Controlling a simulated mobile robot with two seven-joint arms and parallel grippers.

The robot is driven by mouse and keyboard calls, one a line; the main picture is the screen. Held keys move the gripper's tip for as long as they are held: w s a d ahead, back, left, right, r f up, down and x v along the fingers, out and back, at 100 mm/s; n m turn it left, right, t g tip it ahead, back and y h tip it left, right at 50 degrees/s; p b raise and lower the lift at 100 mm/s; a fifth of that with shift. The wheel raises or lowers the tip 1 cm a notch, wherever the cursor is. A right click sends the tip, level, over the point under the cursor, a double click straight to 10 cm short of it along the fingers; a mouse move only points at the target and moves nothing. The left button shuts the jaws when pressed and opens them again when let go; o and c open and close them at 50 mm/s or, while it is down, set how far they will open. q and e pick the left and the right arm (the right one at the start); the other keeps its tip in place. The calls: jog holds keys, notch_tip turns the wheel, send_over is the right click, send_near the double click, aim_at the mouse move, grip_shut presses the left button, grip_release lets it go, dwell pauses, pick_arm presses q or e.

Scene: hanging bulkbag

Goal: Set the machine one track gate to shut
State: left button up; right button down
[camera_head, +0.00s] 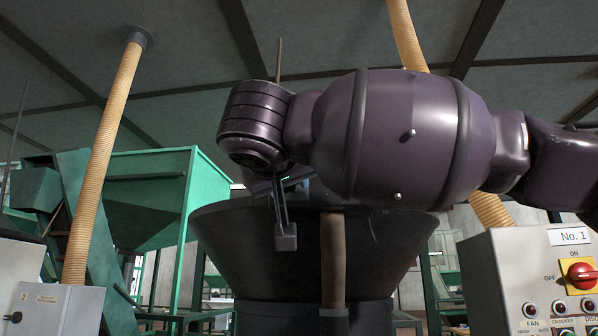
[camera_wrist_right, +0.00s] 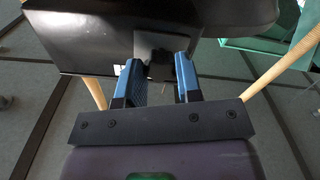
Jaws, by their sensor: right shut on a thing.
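My right arm crosses the head view from the right, in front of a dark cone-shaped hopper (camera_head: 390,250). Its purple wrist hides most of the right gripper there. In the right wrist view, the right gripper (camera_wrist_right: 160,75) has blue fingers on either side of a dark part (camera_wrist_right: 155,66), and is shut on it. I cannot tell for sure whether this part belongs to the track gate. Below the wrist in the head view, a thin dark lever (camera_head: 281,203) hangs down with a grey block (camera_head: 286,238) at its end. My left gripper is not in view.
A grey control panel (camera_head: 510,275) marked No. 1, with a red knob (camera_head: 581,275), stands at the right. A brown pipe (camera_head: 333,260) stands before the hopper. A green hopper (camera_head: 150,190) and a ribbed tan hose (camera_head: 105,150) are at the left.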

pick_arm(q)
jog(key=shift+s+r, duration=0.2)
pick_arm(e)
jog(key=shift+s+a, duration=0.1)
jog(key=shift+a, duration=0.15)
pick_arm(q)
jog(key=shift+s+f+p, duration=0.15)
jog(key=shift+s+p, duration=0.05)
jog(key=shift+p, duration=0.1)
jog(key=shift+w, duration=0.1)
pick_arm(e)
jog(key=c, duration=1)
grip_release()
jog(key=shift+a, duration=0.1)
jog(key=shift+o, duration=1.1)
jog(key=shift+a, duration=0.15)
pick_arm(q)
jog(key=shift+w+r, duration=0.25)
pick_arm(e)
jog(key=shift+d, duration=0.2)
